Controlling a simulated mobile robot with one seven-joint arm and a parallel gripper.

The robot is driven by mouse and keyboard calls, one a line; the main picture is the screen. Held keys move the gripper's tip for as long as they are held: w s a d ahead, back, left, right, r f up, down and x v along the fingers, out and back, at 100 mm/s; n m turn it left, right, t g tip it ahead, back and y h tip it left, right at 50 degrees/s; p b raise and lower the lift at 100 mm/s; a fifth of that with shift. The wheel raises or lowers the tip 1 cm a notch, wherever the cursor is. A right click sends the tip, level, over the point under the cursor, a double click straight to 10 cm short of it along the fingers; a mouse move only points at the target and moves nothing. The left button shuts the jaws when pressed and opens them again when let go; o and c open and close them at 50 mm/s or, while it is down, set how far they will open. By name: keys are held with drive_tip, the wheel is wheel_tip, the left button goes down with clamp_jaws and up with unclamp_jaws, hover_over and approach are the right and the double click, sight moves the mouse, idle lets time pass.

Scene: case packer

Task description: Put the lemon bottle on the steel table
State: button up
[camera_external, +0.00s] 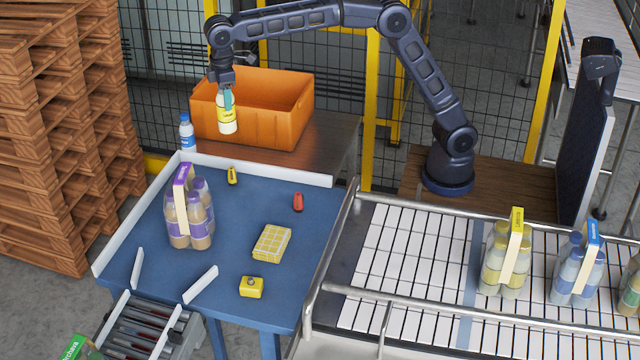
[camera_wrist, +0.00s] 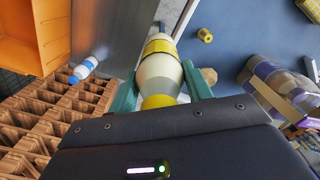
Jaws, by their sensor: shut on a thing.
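The lemon bottle (camera_external: 227,124), pale with a yellow label, hangs upright in my gripper (camera_external: 228,98), in front of the orange crate's left side. In the wrist view the bottle (camera_wrist: 160,72) sits between my two teal fingers (camera_wrist: 160,95), which are shut on it near its yellow cap. A table with a dark brown-grey top (camera_external: 325,140) stands under the crate; it also shows in the wrist view (camera_wrist: 112,30). The bottle appears above this table, near its left end. I cannot tell for sure whether its top is steel.
The orange crate (camera_external: 290,112) takes up much of that table. A blue-capped bottle (camera_external: 187,133) stands at its left end. The blue table (camera_external: 215,280) in front has a white rim and carries a purple-labelled bottle pack (camera_external: 190,215) and small yellow and red items. Pallets (camera_external: 60,130) are stacked left.

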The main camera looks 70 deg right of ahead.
drive_tip(key=w+d+f+m, duration=0.2)
drive_tip(key=w+d+f, duration=0.1)
drive_tip(key=d, duration=0.5)
drive_tip(key=w+d+f+m, duration=0.3)
drive_tip(key=d+f, duration=0.1)
drive_tip(key=d, duration=0.3)
drive_tip(key=w+d+f+m, duration=0.2)
drive_tip(key=w+d+f, duration=0.1)
drive_tip(key=d, duration=0.5)
wheel_tip(320, 180, down, 19)
drive_tip(key=shift+s+a, duration=0.15)
drive_tip(key=shift+f, duration=0.15)
drive_tip(key=o, duration=1.2)
drive_tip(key=shift+c, duration=0.2)
